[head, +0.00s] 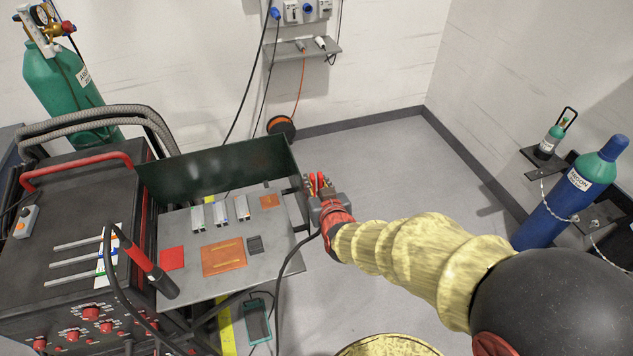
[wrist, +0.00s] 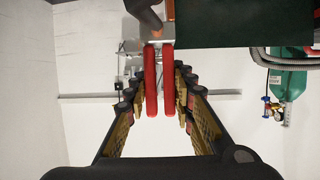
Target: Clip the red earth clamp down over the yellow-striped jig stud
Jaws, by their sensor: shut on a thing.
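My gripper (head: 322,192) is at the right edge of the grey work table, over the gap beside it. In the wrist view my gripper (wrist: 158,82) has its two fingers on either side of the red earth clamp (wrist: 151,82), shut on its two long red handles. Red parts of the clamp (head: 311,182) also show between the fingers in the head view. I cannot make out the yellow-striped stud in either view.
The grey table (head: 185,285) carries metal bars, an orange plate (head: 223,257) and a red square (head: 172,258). A dark green screen (head: 215,170) stands along its back. A black welding machine (head: 70,270) is on the left. Open floor lies behind and right of my gripper.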

